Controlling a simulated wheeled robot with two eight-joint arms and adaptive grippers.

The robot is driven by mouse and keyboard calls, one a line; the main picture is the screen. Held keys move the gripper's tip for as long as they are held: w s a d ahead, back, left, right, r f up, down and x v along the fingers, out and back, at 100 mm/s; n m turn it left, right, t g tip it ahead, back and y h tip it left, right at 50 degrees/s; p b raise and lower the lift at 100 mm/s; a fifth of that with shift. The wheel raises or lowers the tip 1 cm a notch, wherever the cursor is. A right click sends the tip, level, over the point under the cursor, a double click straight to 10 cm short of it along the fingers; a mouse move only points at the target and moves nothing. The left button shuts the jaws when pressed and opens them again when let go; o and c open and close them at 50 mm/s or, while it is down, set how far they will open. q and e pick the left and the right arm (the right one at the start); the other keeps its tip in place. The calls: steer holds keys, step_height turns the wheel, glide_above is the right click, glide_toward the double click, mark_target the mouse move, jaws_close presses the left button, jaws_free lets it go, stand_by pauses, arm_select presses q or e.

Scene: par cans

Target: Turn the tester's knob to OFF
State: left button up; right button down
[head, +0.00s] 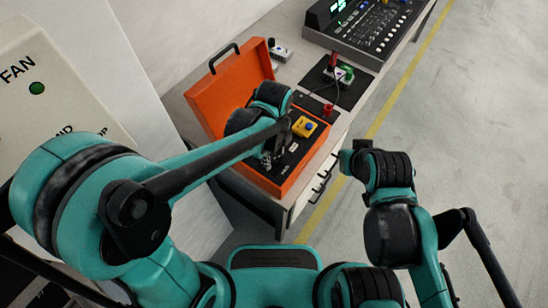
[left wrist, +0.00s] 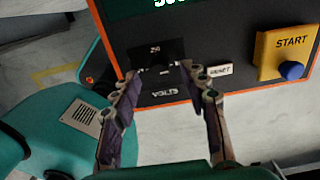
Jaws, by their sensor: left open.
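The tester is an open orange case (head: 284,187) with a black panel; it fills the top of the left wrist view (left wrist: 120,40). My left gripper (head: 272,157) is over the panel's near left part. In the left wrist view the left gripper (left wrist: 159,71) is open, its fingers pointing at a dark raised shape (left wrist: 155,52) that looks like the knob. A small number label and the word VOLTS lie around this shape. I cannot read an OFF mark or the knob's direction. My right gripper (head: 350,158) is apart from the tester, right of the bench, its fingers unclear.
A yellow START block (left wrist: 285,50) with a blue button sits right of the fingers, beside a small white labelled piece (left wrist: 220,70). The orange lid (head: 225,92) stands up behind. A black mat (head: 345,88) with connectors and a mixing console (head: 370,28) are farther along the bench.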

arm_select(q)
steer(key=shift+f, duration=0.75)
jaws_close()
